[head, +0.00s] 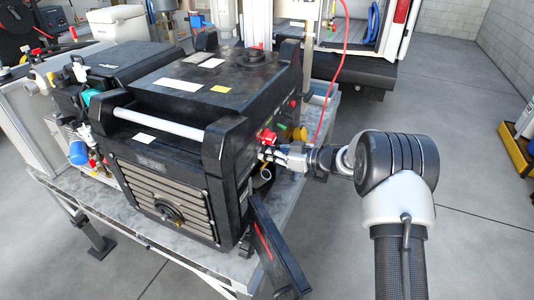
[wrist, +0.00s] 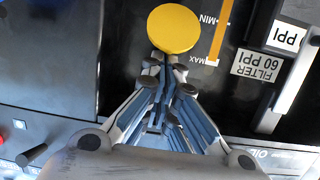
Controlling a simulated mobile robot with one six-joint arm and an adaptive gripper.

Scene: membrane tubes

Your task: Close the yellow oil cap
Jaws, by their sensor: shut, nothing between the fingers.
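The yellow oil cap (wrist: 174,29) is a round disc in the wrist view, at the top centre, just beyond my fingertips. My gripper (wrist: 163,65) is shut and empty, its fingers drawn together and pointing at the lower edge of the cap. I cannot tell whether the tips touch it. In the head view my gripper (head: 268,154) reaches in from the right at the side of the black machine (head: 215,80). A yellow round piece (head: 300,133) shows there just above my gripper; I cannot tell whether it is the same cap.
An orange level strip (wrist: 220,35) marked MIN and MAX and a FILTER label (wrist: 256,66) are beside the cap. A red knob (head: 267,137) is near my gripper. An open black panel (head: 278,250) stands below.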

